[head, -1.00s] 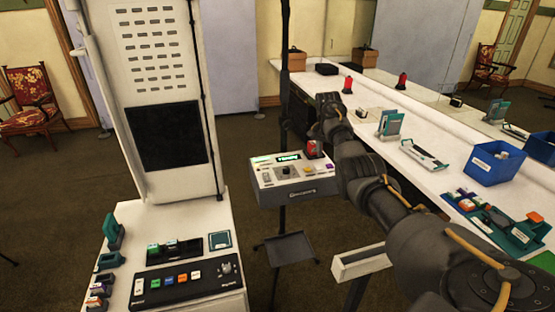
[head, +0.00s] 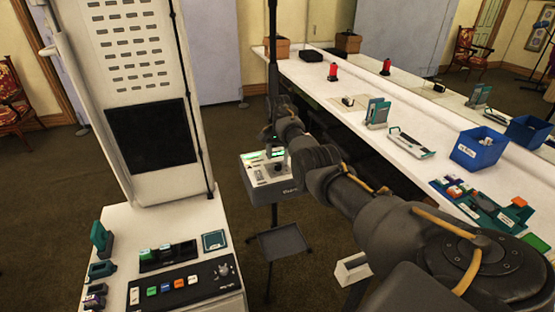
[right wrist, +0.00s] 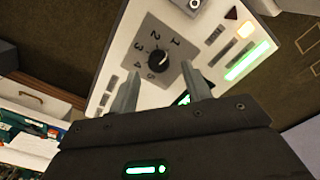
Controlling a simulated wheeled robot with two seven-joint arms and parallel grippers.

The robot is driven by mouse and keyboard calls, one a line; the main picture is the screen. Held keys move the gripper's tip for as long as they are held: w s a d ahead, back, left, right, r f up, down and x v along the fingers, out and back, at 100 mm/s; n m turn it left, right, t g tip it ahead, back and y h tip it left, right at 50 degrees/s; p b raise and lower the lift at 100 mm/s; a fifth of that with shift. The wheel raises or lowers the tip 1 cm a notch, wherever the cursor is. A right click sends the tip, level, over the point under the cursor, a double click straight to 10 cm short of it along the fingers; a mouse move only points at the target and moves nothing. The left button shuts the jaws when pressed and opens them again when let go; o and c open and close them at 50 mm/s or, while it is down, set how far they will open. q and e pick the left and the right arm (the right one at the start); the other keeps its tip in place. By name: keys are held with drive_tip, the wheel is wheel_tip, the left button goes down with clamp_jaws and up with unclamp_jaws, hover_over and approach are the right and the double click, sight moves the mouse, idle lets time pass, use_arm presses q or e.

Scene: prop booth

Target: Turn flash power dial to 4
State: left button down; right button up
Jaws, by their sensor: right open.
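The flash control box (head: 285,187) stands on a dark pole in the middle of the head view, partly covered by my right arm. In the right wrist view its pale panel shows the dial (right wrist: 159,58), a dark knob on a grey square numbered 1 to 5. I cannot tell surely which number the knob points at. My right gripper (right wrist: 161,74) is open, its two fingers at the lower edge of the dial's square, one to each side, with nothing between them. In the head view the right gripper (head: 273,146) is over the panel. My left gripper is not in view.
A white console (head: 165,225) with a black button panel stands at the left. A long white counter (head: 365,95) runs along the right, holding a blue bin (head: 478,150) and teal tools. A small dark tray (head: 281,242) sits below the box.

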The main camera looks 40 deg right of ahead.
sight(278, 164)
drive_tip(key=shift+s+f, duration=0.2)
drive_tip(key=shift+f, duration=0.85)
drive_tip(key=shift+w+f, duration=0.1)
drive_tip(key=shift+f, duration=0.4)
drive_tip(key=c, duration=1)
